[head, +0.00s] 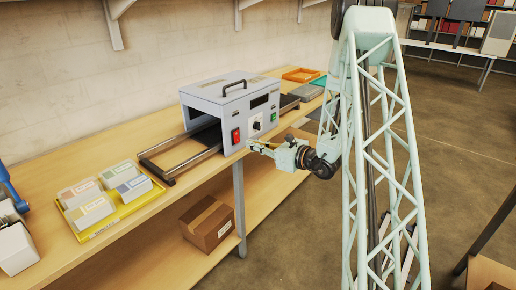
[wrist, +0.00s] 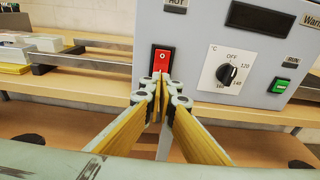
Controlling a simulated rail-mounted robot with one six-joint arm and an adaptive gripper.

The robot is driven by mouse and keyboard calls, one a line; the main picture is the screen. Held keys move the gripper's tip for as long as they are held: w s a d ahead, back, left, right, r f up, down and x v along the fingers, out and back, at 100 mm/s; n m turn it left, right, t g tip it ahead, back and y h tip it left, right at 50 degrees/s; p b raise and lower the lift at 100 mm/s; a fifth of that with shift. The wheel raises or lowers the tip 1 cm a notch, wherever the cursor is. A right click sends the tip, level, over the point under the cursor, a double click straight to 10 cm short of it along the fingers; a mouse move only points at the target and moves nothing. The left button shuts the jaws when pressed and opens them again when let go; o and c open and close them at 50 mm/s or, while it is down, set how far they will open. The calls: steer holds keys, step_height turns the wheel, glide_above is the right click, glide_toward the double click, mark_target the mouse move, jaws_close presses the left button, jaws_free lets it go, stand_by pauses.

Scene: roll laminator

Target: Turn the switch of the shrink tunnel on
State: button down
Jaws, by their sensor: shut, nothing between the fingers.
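The shrink tunnel (head: 215,97) is a light grey box with a black top handle, standing on the wooden bench. Its red rocker switch (head: 236,136) is on the front panel at the left; it also shows in the wrist view (wrist: 162,59), with a white circle mark near its top. My gripper (head: 250,145) is at the front panel, and in the wrist view its closed fingertips (wrist: 161,84) are at the lower part of the red switch and hide its bottom edge. I cannot tell whether they touch it. The fingers are shut and empty.
A black temperature dial (wrist: 227,74) and a green RUN button (wrist: 279,86) are right of the switch. A conveyor rail (head: 165,160) sticks out on the left. A yellow tray (head: 107,212) with several packs stands at the bench's near left. A cardboard box (head: 207,222) is on the lower shelf.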

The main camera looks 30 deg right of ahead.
steer(key=shift+b+x, duration=0.4)
steer(key=shift+x, duration=2)
steer(key=shift+w, duration=0.2)
steer(key=shift+w+a+f, duration=0.1)
steer(key=shift+w+f, duration=0.1)
steer(key=shift+s+b, duration=0.15)
steer(key=shift+b, duration=0.15)
glide_toward(238, 141)
steer(key=s+d+f, duration=0.2)
steer(key=s+f, duration=0.1)
steer(key=s, duration=0.3)
steer(key=shift+f, duration=0.4)
